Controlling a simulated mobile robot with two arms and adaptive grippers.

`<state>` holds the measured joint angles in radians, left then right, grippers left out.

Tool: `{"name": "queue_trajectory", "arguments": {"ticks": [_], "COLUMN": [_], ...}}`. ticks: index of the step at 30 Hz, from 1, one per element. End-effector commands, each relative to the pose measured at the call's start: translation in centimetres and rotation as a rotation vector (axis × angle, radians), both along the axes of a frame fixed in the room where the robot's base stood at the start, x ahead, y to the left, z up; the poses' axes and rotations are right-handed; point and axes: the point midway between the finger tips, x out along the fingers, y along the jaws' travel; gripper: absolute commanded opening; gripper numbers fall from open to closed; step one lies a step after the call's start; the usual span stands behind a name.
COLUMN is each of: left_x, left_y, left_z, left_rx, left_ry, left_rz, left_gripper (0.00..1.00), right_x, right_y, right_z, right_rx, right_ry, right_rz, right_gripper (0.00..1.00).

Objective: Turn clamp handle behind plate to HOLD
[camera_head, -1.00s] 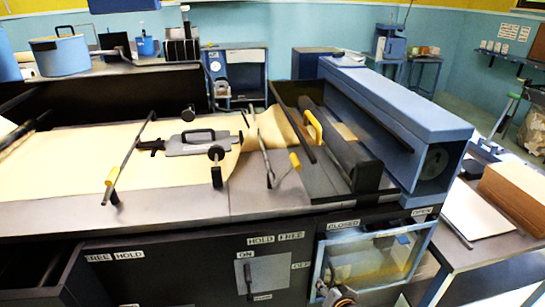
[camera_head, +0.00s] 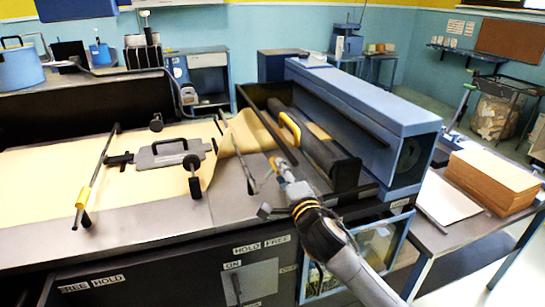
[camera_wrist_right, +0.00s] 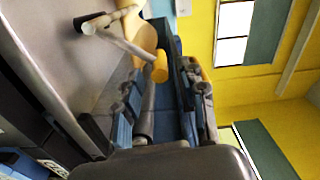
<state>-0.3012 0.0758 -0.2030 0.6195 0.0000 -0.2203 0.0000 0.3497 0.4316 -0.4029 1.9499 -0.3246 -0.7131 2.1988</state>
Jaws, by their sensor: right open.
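The clamp handle is a grey rod with a yellow end (camera_wrist_right: 158,68) in the right wrist view. In the head view its rod (camera_head: 246,178) stands near the right end of the paper, its yellow end hard to make out by my gripper. Labels HOLD (camera_head: 247,250) and FREE (camera_head: 277,240) sit on the bench front below it. The grey plate with a black handle (camera_head: 170,154) lies on the paper to the left. My right gripper (camera_head: 284,168) is open at the rod's right; its fingers (camera_wrist_right: 168,92) reach toward the yellow end, contact unclear. My left gripper is not in view.
The dark paper roll (camera_head: 318,145) and long blue housing (camera_head: 365,105) lie beyond my right gripper. A switch panel (camera_head: 252,282) is on the bench front. A brown stack (camera_head: 493,178) lies at right.

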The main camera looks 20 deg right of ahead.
Motion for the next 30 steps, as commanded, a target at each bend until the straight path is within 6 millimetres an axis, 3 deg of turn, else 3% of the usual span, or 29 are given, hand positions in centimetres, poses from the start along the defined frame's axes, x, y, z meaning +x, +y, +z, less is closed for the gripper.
{"name": "queue_trajectory", "arguments": {"ticks": [3,10,15,24,26,30], "left_x": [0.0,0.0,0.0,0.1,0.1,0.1], "left_y": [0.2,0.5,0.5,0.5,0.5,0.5], "left_z": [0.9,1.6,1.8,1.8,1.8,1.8], "left_rx": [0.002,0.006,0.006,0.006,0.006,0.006], "left_ry": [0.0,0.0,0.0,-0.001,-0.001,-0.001], "left_rz": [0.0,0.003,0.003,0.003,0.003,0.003], "left_gripper": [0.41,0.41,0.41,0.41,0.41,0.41], "right_x": [2.7,6.1,7.2,7.4,7.4,7.4], "right_y": [0.0,0.2,0.3,0.3,0.3,0.3], "right_z": [0.4,0.2,0.0,-0.1,-0.1,0.0], "right_rx": [-0.004,-0.001,0.0,0.0,0.0,0.0], "right_ry": [0.0,0.0,0.001,0.001,0.001,0.0], "right_rz": [-0.001,0.0,0.0,0.001,0.001,0.001], "right_gripper": [0.41,0.41,0.41,0.41,0.33,0.04]}}
